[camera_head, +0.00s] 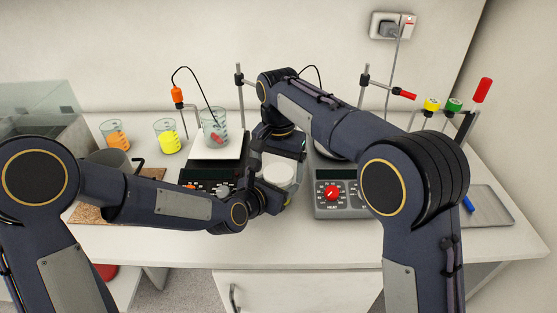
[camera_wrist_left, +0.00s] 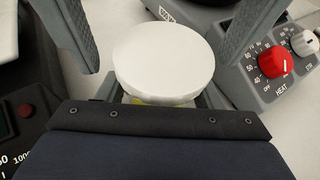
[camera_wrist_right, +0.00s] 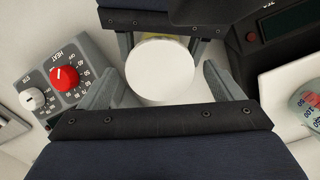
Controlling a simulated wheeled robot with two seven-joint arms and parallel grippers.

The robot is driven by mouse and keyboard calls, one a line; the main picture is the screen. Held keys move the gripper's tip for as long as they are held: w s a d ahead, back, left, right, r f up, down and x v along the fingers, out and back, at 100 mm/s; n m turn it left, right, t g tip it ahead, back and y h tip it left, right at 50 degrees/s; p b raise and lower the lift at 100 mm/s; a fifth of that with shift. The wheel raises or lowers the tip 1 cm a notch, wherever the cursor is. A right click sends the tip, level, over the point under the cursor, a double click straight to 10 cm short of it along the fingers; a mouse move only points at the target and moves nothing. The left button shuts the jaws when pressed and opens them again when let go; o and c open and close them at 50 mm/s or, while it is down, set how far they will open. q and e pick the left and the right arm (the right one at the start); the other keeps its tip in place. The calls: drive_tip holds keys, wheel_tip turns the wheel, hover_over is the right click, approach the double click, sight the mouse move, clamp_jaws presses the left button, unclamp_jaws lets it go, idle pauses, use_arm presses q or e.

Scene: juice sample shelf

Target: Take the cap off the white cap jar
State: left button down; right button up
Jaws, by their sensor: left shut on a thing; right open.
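My left gripper (camera_head: 268,196) is shut on the jar's body below the cap. My right gripper (camera_head: 285,147) comes from the far side and is open. In the right wrist view its fingers stand on either side of the cap (camera_wrist_right: 160,72), apart from it.
A heating plate (camera_head: 334,199) with a red knob stands right of the jar. Beakers of orange (camera_head: 116,136) and yellow (camera_head: 167,137) liquid stand farther left. A grey tray (camera_head: 490,212) lies at the right.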

drive_tip(key=c, duration=1)
drive_tip(key=shift+c, duration=0.3)
drive_tip(key=n, duration=0.7)
drive_tip(key=o, duration=0.9)
drive_tip(key=shift+o, duration=0.9)
drive_tip(key=shift+a, duration=0.1)
